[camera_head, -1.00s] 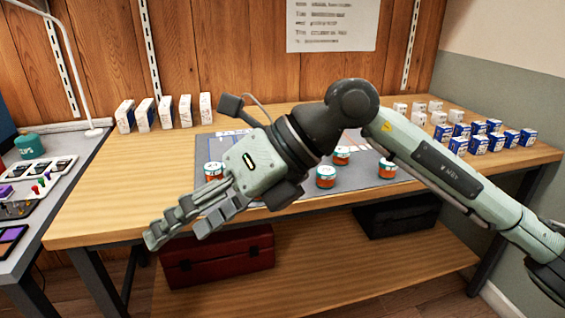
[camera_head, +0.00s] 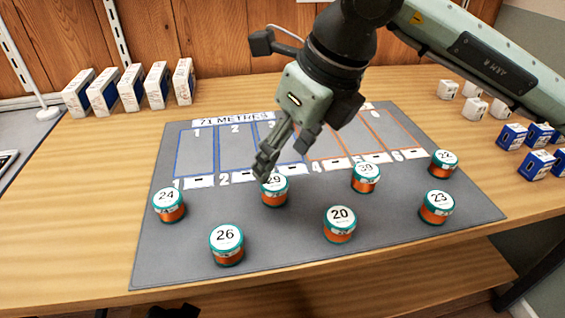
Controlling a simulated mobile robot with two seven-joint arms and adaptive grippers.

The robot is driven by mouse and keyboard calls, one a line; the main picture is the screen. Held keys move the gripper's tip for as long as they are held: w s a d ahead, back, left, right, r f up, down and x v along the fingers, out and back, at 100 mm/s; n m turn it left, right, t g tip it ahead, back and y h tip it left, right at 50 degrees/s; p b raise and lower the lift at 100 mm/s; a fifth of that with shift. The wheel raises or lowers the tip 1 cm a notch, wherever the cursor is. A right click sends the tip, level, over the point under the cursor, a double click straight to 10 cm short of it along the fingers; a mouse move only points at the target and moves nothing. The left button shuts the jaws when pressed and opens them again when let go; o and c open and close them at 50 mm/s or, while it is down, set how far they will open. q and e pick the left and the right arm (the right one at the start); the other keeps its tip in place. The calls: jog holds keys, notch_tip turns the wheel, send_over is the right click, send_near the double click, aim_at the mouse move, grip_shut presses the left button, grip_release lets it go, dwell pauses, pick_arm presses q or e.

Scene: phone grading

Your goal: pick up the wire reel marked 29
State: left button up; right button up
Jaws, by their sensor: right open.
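The wire reel marked 29 (camera_head: 274,194), orange with a teal rim and white top, stands upright on the grey mat (camera_head: 290,247). My right gripper (camera_head: 284,158) is open and empty, pointing down just behind and above this reel. One finger overlaps the reel's far edge in the picture, hiding a little of its top. I cannot tell whether they touch.
Similar reels stand around it: 24 (camera_head: 168,206), 26 (camera_head: 227,246), 20 (camera_head: 340,226), 30 (camera_head: 366,179), 23 (camera_head: 437,209) and one at the far right (camera_head: 443,164). White boxes (camera_head: 131,88) line the back left; blue boxes (camera_head: 538,165) stand right.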

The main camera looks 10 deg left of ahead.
aim_at(276, 183)
jog(key=shift+w+a+f, duration=0.1)
jog(key=shift+f, duration=0.2)
jog(key=x, duration=0.2)
jog(key=shift+f+p, duration=0.3)
jog(key=x, duration=0.4)
jog(key=shift+f+p, duration=0.3)
jog(key=shift+p, duration=0.05)
pick_arm(q)
jog(key=s+f, duration=0.1)
jog(key=f, duration=0.2)
jog(key=shift+s+f, duration=0.15)
jog(key=shift+s, duration=0.25)
pick_arm(e)
jog(key=c, duration=1.2)
jog(key=shift+r, duration=0.1)
